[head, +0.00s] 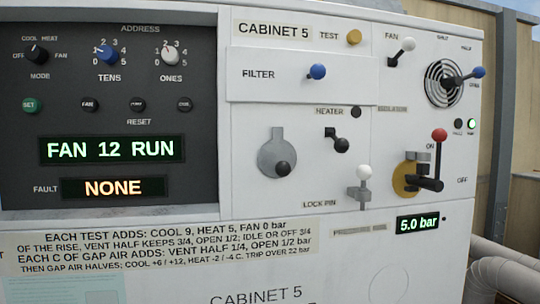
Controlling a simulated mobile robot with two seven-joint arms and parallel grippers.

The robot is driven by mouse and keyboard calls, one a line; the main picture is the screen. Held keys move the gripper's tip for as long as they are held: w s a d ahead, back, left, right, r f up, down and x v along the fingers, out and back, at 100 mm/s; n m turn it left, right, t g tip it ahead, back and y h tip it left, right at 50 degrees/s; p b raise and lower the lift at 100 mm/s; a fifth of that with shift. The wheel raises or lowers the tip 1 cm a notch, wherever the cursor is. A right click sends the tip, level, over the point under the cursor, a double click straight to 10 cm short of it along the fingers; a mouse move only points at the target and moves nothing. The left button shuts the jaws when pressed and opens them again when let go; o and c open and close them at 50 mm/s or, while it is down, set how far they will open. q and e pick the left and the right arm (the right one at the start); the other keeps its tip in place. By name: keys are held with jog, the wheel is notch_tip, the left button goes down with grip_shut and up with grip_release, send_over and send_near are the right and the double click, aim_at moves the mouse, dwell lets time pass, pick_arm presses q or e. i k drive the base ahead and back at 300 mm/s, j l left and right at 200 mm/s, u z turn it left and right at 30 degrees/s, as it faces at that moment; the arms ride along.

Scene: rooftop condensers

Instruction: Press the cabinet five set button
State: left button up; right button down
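The cabinet five set button is a round green button labelled SET (32,104). It sits at the left of the dark control panel (200,160), below the mode knob (38,56) and above the left end of the lit display (112,149) reading FAN 12 RUN. Nothing covers the button. The plate on the white cabinet (340,250) reads CABINET 5. Neither of my grippers shows in the head view.
Address knobs, blue (107,54) and white (170,55), sit above. A red-knobbed lever (439,136) and white-knobbed lock pin (363,173) project at right. Pipes (505,275) lie lower right.

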aim_at(29, 105)
jog(key=u, duration=1.5)
